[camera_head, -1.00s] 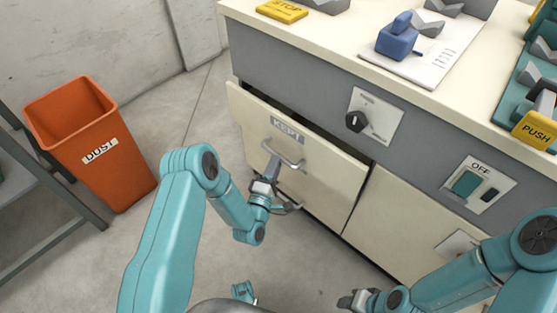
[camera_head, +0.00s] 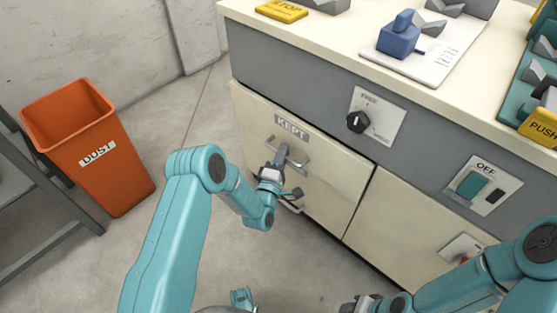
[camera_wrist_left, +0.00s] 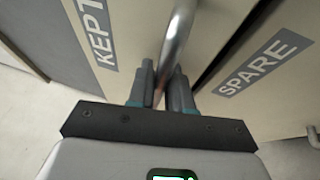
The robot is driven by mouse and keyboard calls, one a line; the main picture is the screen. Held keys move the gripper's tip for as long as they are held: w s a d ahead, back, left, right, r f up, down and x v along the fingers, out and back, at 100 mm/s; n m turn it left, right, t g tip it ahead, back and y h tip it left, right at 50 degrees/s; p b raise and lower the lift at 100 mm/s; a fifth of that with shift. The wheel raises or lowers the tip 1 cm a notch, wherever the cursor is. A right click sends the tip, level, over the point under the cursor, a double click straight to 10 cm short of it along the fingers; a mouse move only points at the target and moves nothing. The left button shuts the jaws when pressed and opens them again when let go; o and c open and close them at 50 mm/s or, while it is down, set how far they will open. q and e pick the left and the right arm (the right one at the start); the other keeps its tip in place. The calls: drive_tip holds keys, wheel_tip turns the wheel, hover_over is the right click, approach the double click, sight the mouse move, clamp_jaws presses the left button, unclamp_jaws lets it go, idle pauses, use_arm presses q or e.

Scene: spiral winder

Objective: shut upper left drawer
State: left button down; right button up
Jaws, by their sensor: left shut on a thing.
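The upper left drawer (camera_head: 330,185), a cream front marked KEPT, sits at the left of the cabinet in the head view. Its front looks flush or nearly flush with the grey panel above. My left gripper (camera_head: 281,160) is at its bar handle (camera_head: 303,164). In the left wrist view, the fingers of this gripper (camera_wrist_left: 161,82) are shut on the handle (camera_wrist_left: 180,30), beside the KEPT label (camera_wrist_left: 98,32). My right gripper (camera_head: 360,303) is at the bottom edge, partly cut off, and its jaw state is unclear.
An orange DUST bin (camera_head: 108,165) stands at left. A black knob (camera_head: 357,121) is above the drawer. Bare floor lies between bin and cabinet.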

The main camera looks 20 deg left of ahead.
use_arm(q)
drive_tip(key=shift+w+d+r, duration=0.1)
drive_tip(key=shift+w+d, duration=0.15)
drive_tip(key=shift+w, duration=0.25)
drive_tip(key=shift+w+d+r, duration=0.1)
drive_tip(key=shift+w+d, duration=0.1)
drive_tip(key=shift+w, duration=0.25)
use_arm(e)
drive_tip(key=shift+w+d+f, duration=0.1)
drive_tip(key=shift+w+f, duration=0.05)
drive_tip(key=shift+f, duration=0.45)
use_arm(q)
drive_tip(key=c, duration=1.4)
unclamp_jaws()
drive_tip(key=s+f+p, duration=0.2)
drive_tip(key=s, duration=1)
drive_tip(key=shift+f+p, duration=0.2)
drive_tip(key=shift+p, duration=0.1)
use_arm(e)
drive_tip(key=r, duration=0.2)
drive_tip(key=shift+s+a+r, duration=0.25)
drive_tip(key=shift+s+r, duration=0.05)
drive_tip(key=shift+r, duration=0.05)
